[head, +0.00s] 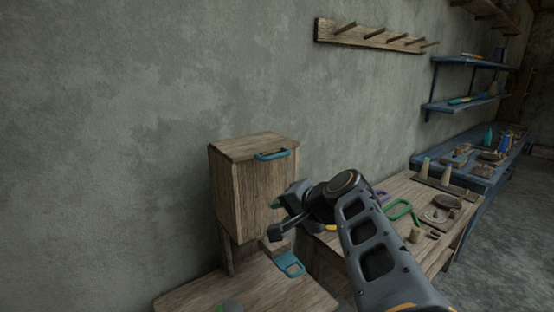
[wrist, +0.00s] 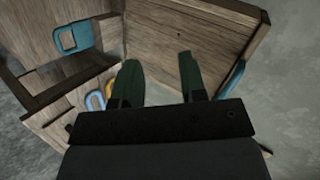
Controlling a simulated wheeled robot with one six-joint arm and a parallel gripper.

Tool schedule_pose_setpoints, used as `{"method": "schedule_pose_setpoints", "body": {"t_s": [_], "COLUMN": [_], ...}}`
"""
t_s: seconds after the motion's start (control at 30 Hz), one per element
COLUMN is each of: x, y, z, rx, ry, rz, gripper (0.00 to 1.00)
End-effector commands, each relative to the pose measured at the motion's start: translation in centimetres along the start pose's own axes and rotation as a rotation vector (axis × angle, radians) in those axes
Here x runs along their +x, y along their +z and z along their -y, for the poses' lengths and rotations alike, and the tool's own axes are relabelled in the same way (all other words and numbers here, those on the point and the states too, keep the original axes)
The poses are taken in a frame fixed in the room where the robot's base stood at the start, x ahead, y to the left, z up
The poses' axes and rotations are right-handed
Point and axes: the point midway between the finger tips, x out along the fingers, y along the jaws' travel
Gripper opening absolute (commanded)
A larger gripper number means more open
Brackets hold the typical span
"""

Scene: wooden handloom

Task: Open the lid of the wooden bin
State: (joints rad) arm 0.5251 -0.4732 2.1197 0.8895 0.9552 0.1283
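The wooden bin (head: 232,190) stands against the wall in the head view, a tall box of worn planks. Its lid (head: 245,145) lies flat on top and looks closed. A blue handle (head: 272,154) sits at the lid's front edge. My gripper (head: 275,219) is in front of the bin, below and slightly right of the handle. In the wrist view its two green fingers (wrist: 158,82) are apart with nothing between them. The bin's planks (wrist: 185,30) lie beyond the fingers, and the blue handle (wrist: 232,78) shows to their right.
A wooden surface (head: 250,290) lies below the bin, with a blue looped piece (head: 290,264) near it. A workbench (head: 450,190) with tools and a green ring (head: 398,209) stands right. A peg rail (head: 375,35) hangs above. The wall is bare at left.

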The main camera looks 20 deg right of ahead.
Motion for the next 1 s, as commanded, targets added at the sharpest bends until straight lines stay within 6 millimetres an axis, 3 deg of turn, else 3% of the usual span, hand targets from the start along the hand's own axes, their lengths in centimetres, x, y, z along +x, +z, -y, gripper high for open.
{"method": "schedule_pose_setpoints", "body": {"t_s": [0.03, 0.2, 0.4, 0.57, 1.0], "x": [-1.0, -4.4, -6.1, -4.4, 3.1], "y": [-1.9, -6.1, -8.3, -8.9, -10.7], "z": [0.9, 3.9, 5.7, 6.6, 9.2], "rx": [0.067, 0.221, 0.29, 0.299, 0.296], "ry": [-0.06, -0.245, -0.349, -0.361, -0.358], "rz": [-0.044, -0.14, -0.181, -0.181, -0.181], "gripper": [0.39, 0.39, 0.39, 0.39, 0.39]}}
